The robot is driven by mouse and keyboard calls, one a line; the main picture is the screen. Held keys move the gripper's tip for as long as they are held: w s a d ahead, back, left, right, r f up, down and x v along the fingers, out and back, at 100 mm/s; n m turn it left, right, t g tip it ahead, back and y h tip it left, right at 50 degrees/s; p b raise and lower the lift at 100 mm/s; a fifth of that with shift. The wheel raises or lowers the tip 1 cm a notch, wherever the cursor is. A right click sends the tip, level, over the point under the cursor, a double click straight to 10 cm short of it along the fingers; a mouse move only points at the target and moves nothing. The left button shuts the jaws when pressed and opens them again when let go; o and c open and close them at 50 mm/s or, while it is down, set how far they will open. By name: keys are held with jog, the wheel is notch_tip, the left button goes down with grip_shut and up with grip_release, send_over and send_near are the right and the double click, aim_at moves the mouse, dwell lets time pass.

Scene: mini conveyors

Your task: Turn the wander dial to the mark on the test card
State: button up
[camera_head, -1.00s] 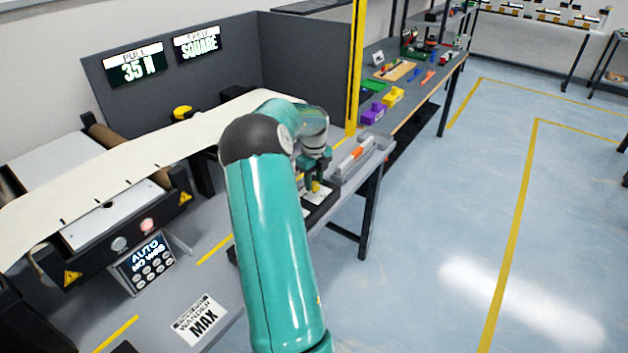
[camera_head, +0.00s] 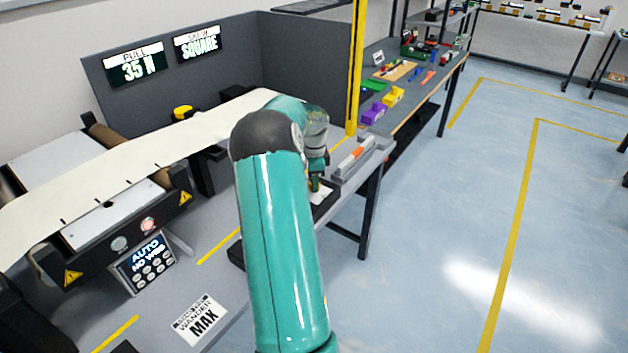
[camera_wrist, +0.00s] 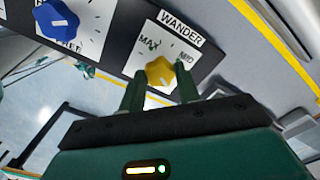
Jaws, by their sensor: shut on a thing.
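The yellow wander dial (camera_wrist: 160,71) sits on a white plate marked WANDER, with MAX and MID printed around it, in the wrist view. My gripper (camera_wrist: 158,80) has its two green fingers on either side of the dial and is shut on it. I cannot tell exactly where the dial's pointer is. In the head view, the test card (camera_head: 200,320) lies on the near table and reads WANDER MAX. My gripper (camera_head: 318,184) is partly hidden by my arm there, and the dial is hidden.
A blue dial (camera_wrist: 55,19) sits beside the wander dial on the same dark panel. A pale web (camera_head: 120,150) runs over rollers at the left. An AUTO / NO WEB panel (camera_head: 148,263) stands near the card. Open floor lies to the right.

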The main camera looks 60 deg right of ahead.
jog(key=n, duration=0.4)
jog(key=shift+s+n, duration=0.1)
jog(key=shift+n, duration=0.2)
jog(key=n, duration=1.3)
jog(key=shift+n, duration=0.3)
jog(key=n, duration=0.9)
jog(key=shift+d, duration=0.1)
jog(key=n, duration=0.4)
jog(key=shift+n, duration=2.1)
